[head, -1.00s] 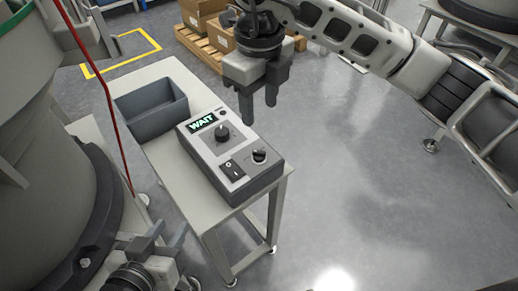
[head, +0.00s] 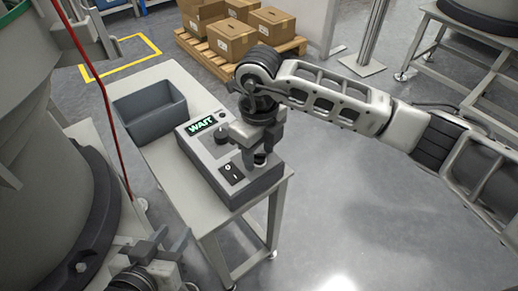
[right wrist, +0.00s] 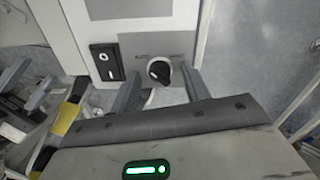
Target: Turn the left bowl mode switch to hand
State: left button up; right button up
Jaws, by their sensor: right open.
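The control box (head: 205,165) stands on a narrow table, its screen reading WAIT. Its small black mode switch (head: 261,158) is at the near right corner, partly covered by my right gripper (head: 253,158). In the right wrist view the mode switch (right wrist: 160,71) is a black knob on a pale round base, its pointer slanted toward the upper left. Small labels lie on either side of it, too blurred to read surely. My right gripper's open fingers (right wrist: 162,90) are on either side of the knob, apparently apart from it. My left gripper (head: 166,242) is open and empty, low at the left.
A grey bin (head: 150,112) stands behind the box. A large round bowl feeder (head: 40,180) fills the left. Floor to the right is clear.

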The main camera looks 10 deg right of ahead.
jog(key=c, duration=1)
jog(key=m, duration=0.4)
jog(key=m+p, duration=0.1)
jog(key=m, duration=0.4)
jog(key=shift+r, duration=0.1)
jog(key=m+p, duration=0.1)
jog(key=m, duration=0.3)
jog(key=shift+m+p, duration=0.6)
jog(key=shift+m, duration=0.6)
jog(key=shift+m+p, duration=0.4)
jog(key=shift+m, duration=0.8)
